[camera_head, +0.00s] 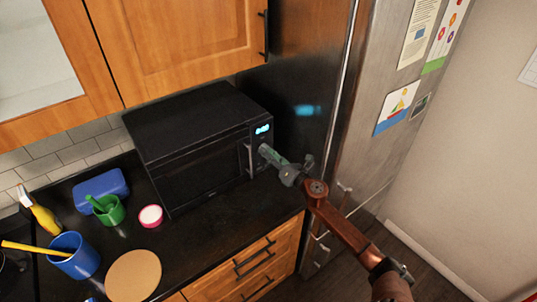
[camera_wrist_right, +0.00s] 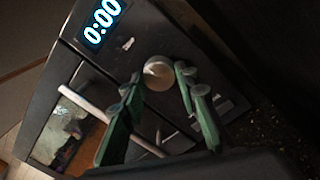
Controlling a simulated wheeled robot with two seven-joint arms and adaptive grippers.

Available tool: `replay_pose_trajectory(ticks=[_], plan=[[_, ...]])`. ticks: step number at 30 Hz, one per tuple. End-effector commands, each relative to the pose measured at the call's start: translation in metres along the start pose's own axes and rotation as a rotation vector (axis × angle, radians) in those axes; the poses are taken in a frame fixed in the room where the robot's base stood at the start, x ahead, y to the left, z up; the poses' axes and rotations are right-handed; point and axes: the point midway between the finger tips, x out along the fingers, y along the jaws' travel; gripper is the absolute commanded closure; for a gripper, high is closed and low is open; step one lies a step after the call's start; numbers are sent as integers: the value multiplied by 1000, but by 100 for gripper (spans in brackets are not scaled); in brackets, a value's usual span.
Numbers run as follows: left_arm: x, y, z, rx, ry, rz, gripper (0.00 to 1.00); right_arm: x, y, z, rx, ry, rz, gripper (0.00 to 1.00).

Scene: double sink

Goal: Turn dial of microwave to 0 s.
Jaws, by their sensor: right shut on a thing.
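The black microwave (camera_head: 190,122) stands on the dark counter with its door shut. Its display (camera_wrist_right: 103,20) reads 0:00 in the right wrist view and glows blue in the head view (camera_head: 262,129). The round silvery dial (camera_wrist_right: 158,72) sits on the panel below the display; the gripper hides it in the head view. My right gripper (camera_head: 266,152) is at the panel, its green fingers shut on the dial, one on each side. My left gripper is not in view.
The microwave's door handle (camera_head: 249,160) is close beside my right fingers. The steel fridge (camera_head: 368,120) stands to the right. A blue mug (camera_head: 73,262), a green cup (camera_head: 111,213) and a round wooden board (camera_head: 133,276) are on the counter. Wooden cabinets (camera_head: 180,45) hang above.

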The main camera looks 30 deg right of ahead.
Motion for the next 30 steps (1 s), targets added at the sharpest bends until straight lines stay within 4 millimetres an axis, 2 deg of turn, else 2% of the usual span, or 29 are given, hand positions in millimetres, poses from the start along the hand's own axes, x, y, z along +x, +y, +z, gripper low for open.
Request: replay_pose_trajectory(ticks=[11,12,18,20,30], plan=[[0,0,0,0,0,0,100,0,-1,1,-7,-1,-1,96],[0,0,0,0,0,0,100,0,-1,1,-7,-1,-2,70],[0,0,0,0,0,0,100,0,0,1,-5,-1,-1,56],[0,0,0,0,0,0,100,0,0,0,-5,0,-1,54],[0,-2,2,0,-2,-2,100,-6,0,0,-4,0,0,54]])
